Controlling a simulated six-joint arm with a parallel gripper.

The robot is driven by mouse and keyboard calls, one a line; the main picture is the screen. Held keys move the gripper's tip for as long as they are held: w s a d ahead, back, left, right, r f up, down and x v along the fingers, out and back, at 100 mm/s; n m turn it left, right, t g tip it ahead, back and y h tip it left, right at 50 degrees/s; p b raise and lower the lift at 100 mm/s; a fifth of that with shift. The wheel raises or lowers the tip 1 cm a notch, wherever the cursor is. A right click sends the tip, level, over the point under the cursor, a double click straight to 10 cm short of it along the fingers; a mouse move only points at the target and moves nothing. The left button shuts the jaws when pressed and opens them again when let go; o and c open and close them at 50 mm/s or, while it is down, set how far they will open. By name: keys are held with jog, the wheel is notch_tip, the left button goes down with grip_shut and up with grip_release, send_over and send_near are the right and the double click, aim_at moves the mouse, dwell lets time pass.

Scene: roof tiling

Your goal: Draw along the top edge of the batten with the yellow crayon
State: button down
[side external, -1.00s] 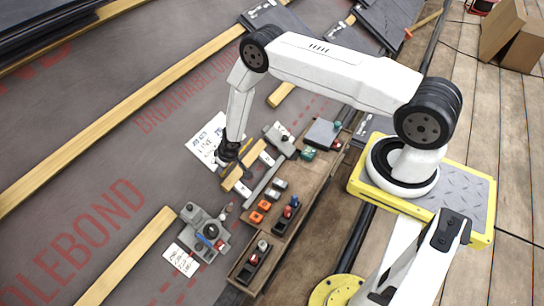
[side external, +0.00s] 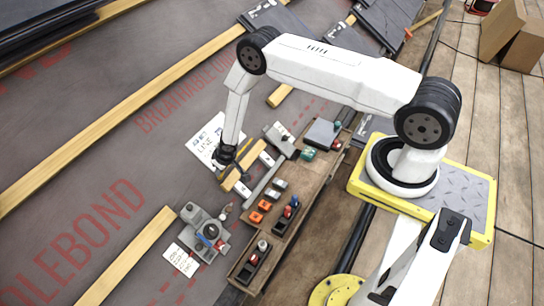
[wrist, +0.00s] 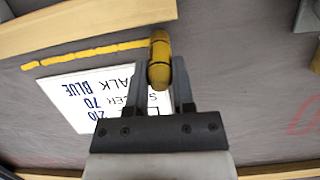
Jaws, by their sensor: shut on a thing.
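My gripper (wrist: 160,88) is shut on the yellow crayon (wrist: 160,62), whose far end points toward the batten. The short pale wood batten (wrist: 90,27) lies across the top left of the wrist view, and the crayon is beside its right end. A broken yellow line (wrist: 85,54) runs on the grey membrane along the batten's near edge, from the left up to the crayon. In the side view my gripper (side external: 225,155) is low over the upper-left side of the batten (side external: 243,166). I cannot tell whether the crayon tip touches the membrane.
A white card with handwriting (wrist: 85,95) lies just below the line, partly behind my gripper. In the side view a wooden tray (side external: 315,185) with small tools and blocks stands to the right. A grey fixture (side external: 205,230) stands below. Open membrane lies to the left.

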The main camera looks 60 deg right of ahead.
jog(key=shift+a, duration=0.55)
jog(key=shift+r, duration=0.1)
jog(key=v, duration=1)
jog(key=shift+s, duration=0.4)
dwell(0.6)
jog(key=shift+r, duration=0.1)
jog(key=w+a+v, duration=0.1)
jog(key=v, duration=2.3)
jog(key=shift+r+n, duration=0.25)
jog(key=shift+n, duration=0.05)
